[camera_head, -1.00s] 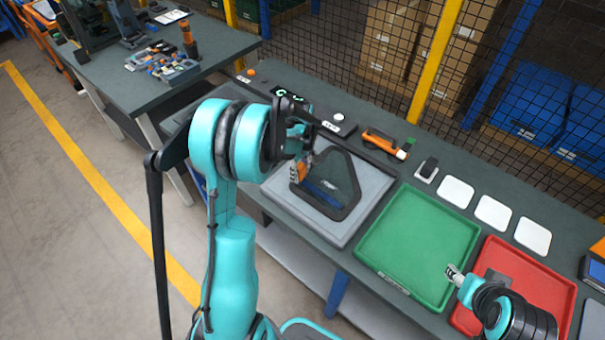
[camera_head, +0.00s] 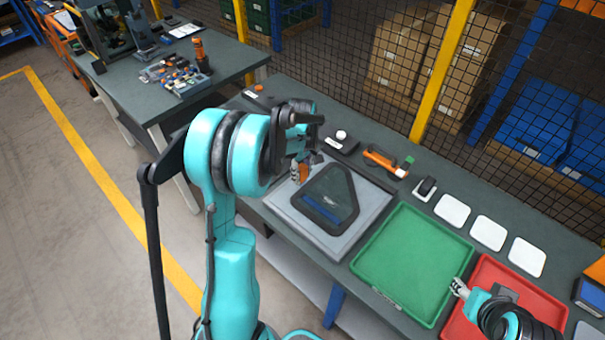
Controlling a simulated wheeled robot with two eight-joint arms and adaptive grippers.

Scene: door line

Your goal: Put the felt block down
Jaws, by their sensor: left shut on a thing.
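My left gripper (camera_head: 308,160) is shut on a small orange piece, which I take to be the felt block (camera_head: 296,173). My own wrist and fingers hide much of it. It is near the upper left corner of a dark-framed window panel (camera_head: 349,190), over the grey mat (camera_head: 370,208) on which the panel lies. I cannot tell whether the block touches the mat. My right gripper (camera_head: 459,287) is at the lower right, by the border of the green tray and the red tray; whether it is open is unclear.
The green tray (camera_head: 412,260) is empty. The red tray (camera_head: 540,307) holds a dark item. Behind the mat lie an orange-handled tool (camera_head: 384,160) and a dark strip with a white knob (camera_head: 341,136). Several white pads (camera_head: 488,233) line the back edge, before a mesh fence.

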